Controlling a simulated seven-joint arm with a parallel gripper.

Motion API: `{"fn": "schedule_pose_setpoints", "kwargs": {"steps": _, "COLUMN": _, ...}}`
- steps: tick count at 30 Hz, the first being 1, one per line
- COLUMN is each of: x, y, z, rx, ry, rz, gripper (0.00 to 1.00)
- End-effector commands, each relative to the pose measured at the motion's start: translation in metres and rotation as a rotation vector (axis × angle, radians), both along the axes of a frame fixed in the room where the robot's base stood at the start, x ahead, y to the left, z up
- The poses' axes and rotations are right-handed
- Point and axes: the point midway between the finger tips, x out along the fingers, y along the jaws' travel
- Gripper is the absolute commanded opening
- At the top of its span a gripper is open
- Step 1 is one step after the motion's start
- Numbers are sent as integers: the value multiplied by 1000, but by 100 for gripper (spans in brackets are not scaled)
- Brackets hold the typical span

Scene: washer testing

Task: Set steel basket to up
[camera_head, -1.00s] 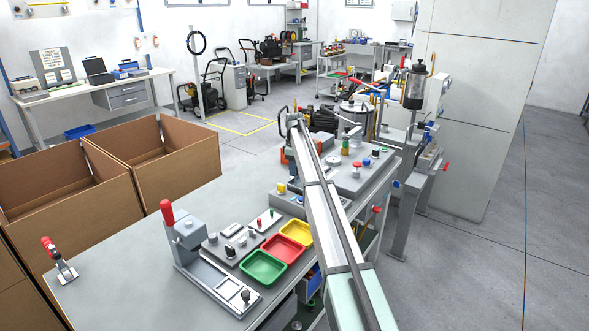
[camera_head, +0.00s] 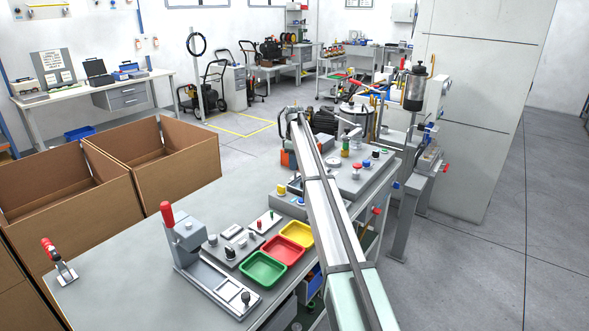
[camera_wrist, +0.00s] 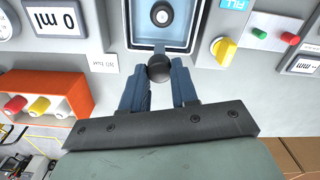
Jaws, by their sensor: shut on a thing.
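In the wrist view my gripper (camera_wrist: 160,80) has its two blue fingers on either side of a dark ball knob (camera_wrist: 159,68), closed on it. A thin bar appears to run from the knob toward the recess. In the head view my arm hides the fingers and the knob.
A yellow knob (camera_wrist: 223,48) is close right of the recess, with green (camera_wrist: 260,33) and red (camera_wrist: 290,38) buttons beyond. An orange box (camera_wrist: 48,97) with coloured knobs is at left. In the head view, trays and a red-handled clamp (camera_head: 168,214) stand on the bench.

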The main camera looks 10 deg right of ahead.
Motion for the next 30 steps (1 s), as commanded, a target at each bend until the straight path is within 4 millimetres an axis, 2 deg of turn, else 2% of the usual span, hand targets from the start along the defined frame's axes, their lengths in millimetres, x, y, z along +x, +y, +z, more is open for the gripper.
{"fn": "schedule_pose_setpoints", "kwargs": {"steps": 8, "x": 1, "y": 0, "z": 5, "rx": -1, "ry": -3, "rz": 0, "gripper": 0}}
{"fn": "schedule_pose_setpoints", "kwargs": {"steps": 9, "x": 1, "y": 0, "z": 6, "rx": -1, "ry": -3, "rz": 0, "gripper": 32}}
{"fn": "schedule_pose_setpoints", "kwargs": {"steps": 16, "x": 0, "y": 0, "z": 4, "rx": 0, "ry": -2, "rz": 0, "gripper": 54}}
{"fn": "schedule_pose_setpoints", "kwargs": {"steps": 25, "x": 0, "y": 0, "z": 5, "rx": 0, "ry": -1, "rz": 0, "gripper": 54}}
{"fn": "schedule_pose_setpoints", "kwargs": {"steps": 30, "x": 1, "y": 0, "z": 21, "rx": 0, "ry": -2, "rz": 0, "gripper": 54}}
